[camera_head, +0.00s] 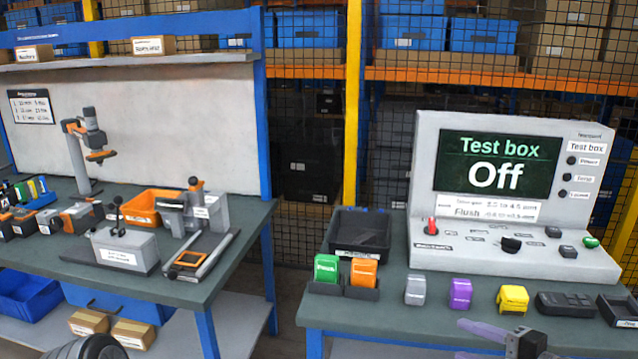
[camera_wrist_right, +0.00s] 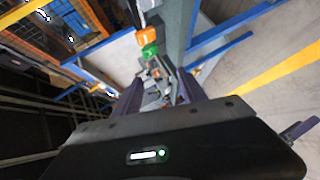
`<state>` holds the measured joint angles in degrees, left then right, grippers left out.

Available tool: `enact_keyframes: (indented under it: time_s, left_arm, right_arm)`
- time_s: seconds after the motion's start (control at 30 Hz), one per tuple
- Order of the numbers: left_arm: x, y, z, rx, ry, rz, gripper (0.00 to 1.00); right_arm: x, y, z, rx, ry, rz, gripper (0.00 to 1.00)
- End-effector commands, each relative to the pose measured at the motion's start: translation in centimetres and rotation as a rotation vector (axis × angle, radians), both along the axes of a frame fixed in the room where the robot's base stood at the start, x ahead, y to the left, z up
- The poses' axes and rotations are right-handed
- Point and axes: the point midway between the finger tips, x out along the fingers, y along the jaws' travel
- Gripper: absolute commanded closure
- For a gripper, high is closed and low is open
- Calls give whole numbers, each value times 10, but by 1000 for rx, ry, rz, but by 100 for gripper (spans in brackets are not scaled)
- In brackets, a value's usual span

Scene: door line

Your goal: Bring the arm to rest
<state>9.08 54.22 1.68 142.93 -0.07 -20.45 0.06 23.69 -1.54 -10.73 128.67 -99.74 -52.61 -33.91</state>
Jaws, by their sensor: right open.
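My right gripper (camera_head: 462,339) shows at the bottom right of the head view, its purple-grey fingers pointing left. It is in front of the right-hand table (camera_head: 395,325), near its front edge. In the right wrist view my right gripper (camera_wrist_right: 160,85) has its two fingers spread apart, and I see nothing held between them.
The grey test box (camera_head: 425,180) reads "Off" at the back of the right table. Green (camera_head: 326,268), orange (camera_head: 363,273), grey (camera_head: 415,290), purple (camera_head: 460,293) and yellow (camera_head: 513,299) blocks stand before it. A gap separates the left bench (camera_head: 215,275).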

Motion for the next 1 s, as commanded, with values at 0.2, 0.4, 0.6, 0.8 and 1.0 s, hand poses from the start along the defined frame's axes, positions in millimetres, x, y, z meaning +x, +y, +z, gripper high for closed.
enact_keyframes:
  time_s: [0.2, 0.4, 0.6, 0.8, 1.0]
  left_arm:
    - [-1, 0, 0, 0, 1, 0, 0]
    - [0, 0, 0, 0, 1, 0, 0]
    - [0, 0, 0, 0, 1, 0, 0]
    - [-1, 0, 0, 0, 1, 0, 0]
    - [-1, 0, 0, 0, 1, 0, 0]
  right_arm:
    - [25, -15, -18, 245, 131, -236, 51]
    - [41, -12, -86, 595, 399, -533, 51]
    - [3, 37, -225, 979, 880, -966, 51]
    - [-91, 111, -329, 1100, 1293, -1340, 51]
    - [-188, 174, -382, 1007, 1562, -1550, 51]
